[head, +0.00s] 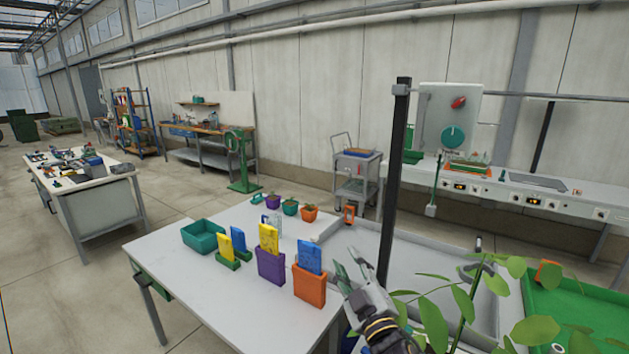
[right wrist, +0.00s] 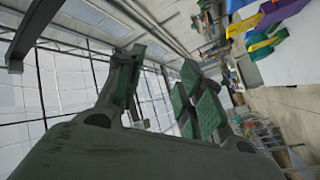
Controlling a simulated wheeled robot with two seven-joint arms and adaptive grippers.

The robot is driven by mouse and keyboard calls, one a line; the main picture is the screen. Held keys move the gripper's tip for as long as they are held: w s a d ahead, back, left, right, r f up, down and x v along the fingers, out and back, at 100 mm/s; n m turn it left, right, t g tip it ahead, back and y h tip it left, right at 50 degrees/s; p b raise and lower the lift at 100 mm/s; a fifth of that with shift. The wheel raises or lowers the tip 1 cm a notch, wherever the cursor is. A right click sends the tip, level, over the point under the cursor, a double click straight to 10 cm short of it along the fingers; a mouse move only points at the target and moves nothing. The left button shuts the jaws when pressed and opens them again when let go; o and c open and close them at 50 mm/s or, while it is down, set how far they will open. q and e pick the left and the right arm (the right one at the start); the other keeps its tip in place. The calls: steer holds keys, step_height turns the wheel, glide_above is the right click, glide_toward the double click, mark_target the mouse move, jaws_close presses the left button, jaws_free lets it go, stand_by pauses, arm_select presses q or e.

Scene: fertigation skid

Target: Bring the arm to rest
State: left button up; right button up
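My right gripper (head: 345,263) is in the lower middle of the head view, in front of the black post (head: 393,190) and right of the orange bin. Its fingers point up and away. In the right wrist view the two green-padded fingers (right wrist: 160,75) stand apart with nothing between them, so it is open and empty. My left gripper is not in view.
A white table (head: 200,285) carries an orange bin (head: 309,290) with a blue packet, a purple bin (head: 271,266) with a yellow packet, and a teal box (head: 203,236). A leafy plant (head: 433,325) and green tray (head: 575,300) lie right of my gripper.

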steer(key=s+d+f+m+g+h, duration=0.3)
steer(key=d+f+m+g, duration=0.15)
steer(key=f, duration=0.45)
steer(key=s+d+f+m+g+h, duration=0.3)
steer(key=d+f, duration=0.3)
steer(key=f, duration=0.2)
steer(key=s+d+f+m+g, duration=0.1)
steer(key=s+d+f+g, duration=0.1)
steer(key=s+f+g, duration=0.5)
steer(key=s+d+f+m+g, duration=0.1)
steer(key=s+d+f, duration=0.1)
steer(key=s+f, duration=0.65)
steer(key=s+f+g, duration=0.1)
steer(key=s+f, duration=0.2)
steer(key=f, duration=1.2)
steer(key=s+f+g, duration=0.1)
steer(key=s+f, duration=0.1)
steer(key=f, duration=1.3)
steer(key=s+d+f, duration=0.2)
steer(key=s+f, duration=0.8)
steer(key=s, duration=0.1)
steer(key=s+d+f, duration=0.2)
steer(key=s+f, duration=0.8)
steer(key=s, duration=0.1)
steer(key=shift+s+g, duration=0.4)
steer(key=shift+g, duration=0.05)
